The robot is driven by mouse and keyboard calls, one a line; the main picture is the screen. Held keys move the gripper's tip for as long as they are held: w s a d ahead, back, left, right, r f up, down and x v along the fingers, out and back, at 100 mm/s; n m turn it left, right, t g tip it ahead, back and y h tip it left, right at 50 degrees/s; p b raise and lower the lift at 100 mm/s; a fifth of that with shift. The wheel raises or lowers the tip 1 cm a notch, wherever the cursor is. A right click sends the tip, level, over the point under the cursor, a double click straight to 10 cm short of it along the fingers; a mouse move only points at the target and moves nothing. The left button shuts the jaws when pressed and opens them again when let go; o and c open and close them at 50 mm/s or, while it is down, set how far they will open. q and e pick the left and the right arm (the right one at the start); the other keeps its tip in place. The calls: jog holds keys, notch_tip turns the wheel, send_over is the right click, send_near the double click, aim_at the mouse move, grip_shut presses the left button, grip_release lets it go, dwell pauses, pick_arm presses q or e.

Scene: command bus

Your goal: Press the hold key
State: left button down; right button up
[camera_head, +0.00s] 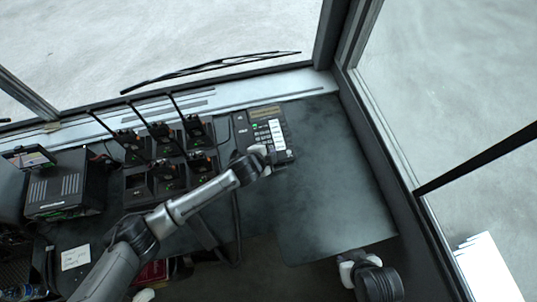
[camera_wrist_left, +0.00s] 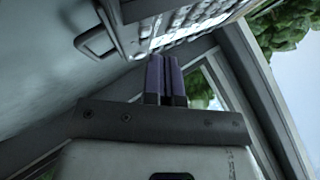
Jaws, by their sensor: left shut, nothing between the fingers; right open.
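The desk phone (camera_head: 268,122) is a dark unit with a small display at its top and light and green keys, lying on the dark desk near the window. In the left wrist view its key face (camera_wrist_left: 175,37) shows at the top, seen edge-on. My left gripper (camera_head: 265,152) is over the phone's lower part; its fingers (camera_wrist_left: 166,80) are shut together with nothing between them, tips close to the keys. I cannot tell whether they touch. Which key is the hold key is too small to read. My right gripper (camera_head: 346,268) is open and empty at the desk's front edge.
A charger rack (camera_head: 140,186) with several handheld radios and upright antennas stands left of the phone. A dark box (camera_head: 66,190) with a small screen is further left. The desk (camera_head: 340,190) right of the phone is clear. Windows bound the back and right.

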pick_arm(q)
jog(key=shift+f, duration=0.2)
dwell(0.4)
jog(key=shift+f, duration=0.25)
dwell(0.5)
jog(key=shift+w+f+b, duration=0.1)
jog(key=shift+f+b, duration=0.2)
jog(key=shift+b, duration=0.05)
jog(key=shift+r, duration=0.1)
dwell(0.4)
jog(key=shift+r+p, duration=0.65)
jog(key=shift+p, duration=0.2)
